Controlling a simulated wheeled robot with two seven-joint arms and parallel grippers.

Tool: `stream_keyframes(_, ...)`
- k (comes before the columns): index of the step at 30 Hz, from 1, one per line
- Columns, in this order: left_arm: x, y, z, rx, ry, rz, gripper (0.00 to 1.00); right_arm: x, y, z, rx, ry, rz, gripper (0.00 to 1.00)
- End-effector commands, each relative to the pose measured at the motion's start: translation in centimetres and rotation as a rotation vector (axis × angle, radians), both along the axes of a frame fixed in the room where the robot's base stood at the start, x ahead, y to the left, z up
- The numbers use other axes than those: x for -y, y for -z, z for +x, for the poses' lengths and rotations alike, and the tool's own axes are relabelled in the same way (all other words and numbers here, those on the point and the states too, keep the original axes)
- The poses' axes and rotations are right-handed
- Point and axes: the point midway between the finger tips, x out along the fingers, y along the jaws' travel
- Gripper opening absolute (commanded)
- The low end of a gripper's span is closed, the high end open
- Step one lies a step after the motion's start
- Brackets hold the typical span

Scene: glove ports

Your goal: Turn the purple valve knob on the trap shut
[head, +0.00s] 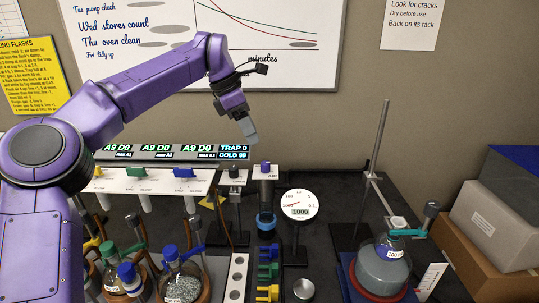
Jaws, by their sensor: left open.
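A small purple-blue knob (265,167) shows on top of the dark upright trap (266,190), whose lower end has a blue ring. The direction of the knob's handle is too small to tell. My left gripper (251,136) hangs above and slightly left of the knob in the picture, pointing down, apart from it. It is open, with nothing seen between its fingers. The display (234,150) behind reads TRAP 0 and COLD 99. My right gripper is not in view.
A white manifold (150,184) with yellow, green and blue knobs stands left. A round gauge (299,203) reading 1000 stands right of the trap. A clamped flask (381,268) is further right. Stoppered flasks (182,277) and colored clips (268,270) are in front.

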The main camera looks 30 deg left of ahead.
Motion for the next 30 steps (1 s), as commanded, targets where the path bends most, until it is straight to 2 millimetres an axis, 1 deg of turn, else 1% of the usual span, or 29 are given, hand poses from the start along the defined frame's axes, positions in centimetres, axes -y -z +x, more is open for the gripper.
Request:
stream_keyframes(1, 0.3, 1.0, 0.2, -0.003, 0.004, 0.001, 0.52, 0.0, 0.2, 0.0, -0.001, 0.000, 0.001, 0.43)
stream_keyframes(6, 1.7, 4.5, 1.1, -0.004, 0.007, 0.001, 0.52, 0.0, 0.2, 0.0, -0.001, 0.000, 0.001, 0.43)
stream_keyframes(9, 2.4, 6.4, 1.6, -0.004, 0.007, 0.001, 0.52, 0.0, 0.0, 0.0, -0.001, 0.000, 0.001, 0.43)
stream_keyframes(12, 2.8, 7.8, 2.0, -0.003, 0.005, 0.002, 0.52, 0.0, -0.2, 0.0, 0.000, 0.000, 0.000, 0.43)
stream_keyframes(16, 3.1, 8.7, 2.2, -0.001, 0.004, 0.001, 0.52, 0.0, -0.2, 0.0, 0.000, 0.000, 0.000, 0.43)
stream_keyframes(23, 3.1, 8.9, 2.2, 0.000, 0.003, 0.000, 0.52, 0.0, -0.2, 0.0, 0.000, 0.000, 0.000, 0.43)
stream_keyframes(24, 3.1, 8.9, 2.2, 0.000, 0.003, 0.000, 0.46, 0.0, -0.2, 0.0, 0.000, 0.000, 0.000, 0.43)
stream_keyframes(26, 3.1, 8.9, 2.2, 0.000, 0.004, 0.000, 0.26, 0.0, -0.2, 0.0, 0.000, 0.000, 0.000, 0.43)
stream_keyframes(27, 3.1, 8.9, 2.2, 0.000, 0.004, 0.000, 0.13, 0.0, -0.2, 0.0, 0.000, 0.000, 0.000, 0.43)
stream_keyframes(28, 3.1, 8.9, 2.2, 0.000, 0.004, 0.000, 0.03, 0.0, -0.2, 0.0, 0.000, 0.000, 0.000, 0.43)
stream_keyframes(29, 3.1, 8.9, 2.2, 0.000, 0.004, 0.000, 0.00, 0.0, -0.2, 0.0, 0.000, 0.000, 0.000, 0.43)
stream_keyframes(30, 3.1, 8.9, 2.2, 0.000, 0.004, 0.000, 0.00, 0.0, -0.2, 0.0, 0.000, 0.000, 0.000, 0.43)
